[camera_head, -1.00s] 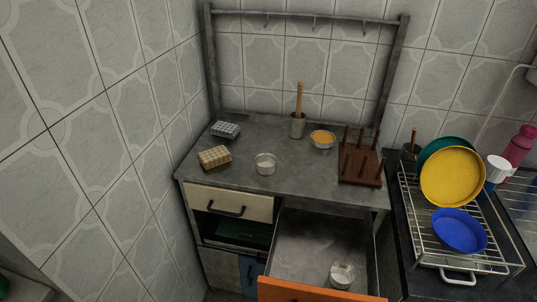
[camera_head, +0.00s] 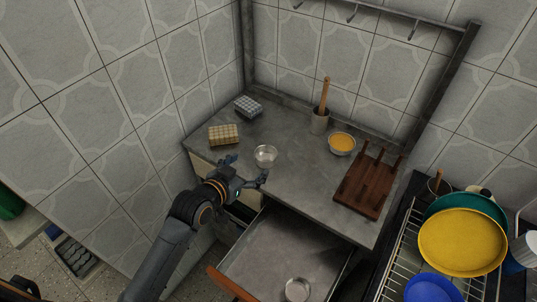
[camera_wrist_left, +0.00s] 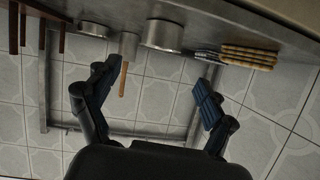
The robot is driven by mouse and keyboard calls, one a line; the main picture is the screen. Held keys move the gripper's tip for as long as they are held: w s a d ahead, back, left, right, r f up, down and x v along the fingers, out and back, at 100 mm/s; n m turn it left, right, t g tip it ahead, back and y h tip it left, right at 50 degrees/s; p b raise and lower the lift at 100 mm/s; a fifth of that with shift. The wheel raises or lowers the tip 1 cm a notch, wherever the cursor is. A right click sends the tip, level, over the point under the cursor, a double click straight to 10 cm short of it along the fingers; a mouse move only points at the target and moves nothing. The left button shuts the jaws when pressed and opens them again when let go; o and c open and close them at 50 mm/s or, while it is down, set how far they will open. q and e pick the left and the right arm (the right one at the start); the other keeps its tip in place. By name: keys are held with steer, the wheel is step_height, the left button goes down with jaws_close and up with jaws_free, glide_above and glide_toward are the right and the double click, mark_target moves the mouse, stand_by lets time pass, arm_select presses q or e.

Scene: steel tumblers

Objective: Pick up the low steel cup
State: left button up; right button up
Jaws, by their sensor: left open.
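A low steel cup (camera_head: 265,155) stands upright on the grey counter near its front edge. It also shows in the left wrist view (camera_wrist_left: 162,36), which is upside down. My left gripper (camera_head: 246,169) is open and empty at the counter's front edge, just in front of the cup. Its two fingers are spread wide in the left wrist view (camera_wrist_left: 152,90), apart from the cup. A second low steel cup (camera_head: 297,290) sits in the open drawer (camera_head: 275,249) below. My right gripper is not in view.
A yellow checked block (camera_head: 223,135) and a grey checked block (camera_head: 248,106) lie left of the cup. A steel tumbler with a wooden handle (camera_head: 319,122), a bowl with orange contents (camera_head: 342,144) and a wooden peg rack (camera_head: 368,187) stand right. A dish rack (camera_head: 395,262) holds plates.

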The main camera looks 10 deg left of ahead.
mark_target(271, 149)
arm_select(q)
steer(key=x, duration=0.3)
steer(key=shift+w+d+f, duration=0.1)
steer(key=shift+w+d, duration=0.05)
steer(key=shift+w, duration=0.15)
steer(key=shift+x, duration=1.2)
steer(key=shift+w+d+f, duration=0.15)
steer(key=shift+w+d, duration=0.05)
steer(key=shift+w, duration=0.05)
steer(key=shift+w+p, duration=0.3)
steer(key=shift+p, duration=0.05)
steer(key=x, duration=0.4)
steer(key=shift+w+f+p, duration=0.2)
steer(key=shift+p, duration=0.15)
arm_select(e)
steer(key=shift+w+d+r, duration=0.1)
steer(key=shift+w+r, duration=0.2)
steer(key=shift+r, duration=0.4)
arm_select(q)
steer(key=shift+c, duration=0.2)
steer(key=c, duration=1.1)
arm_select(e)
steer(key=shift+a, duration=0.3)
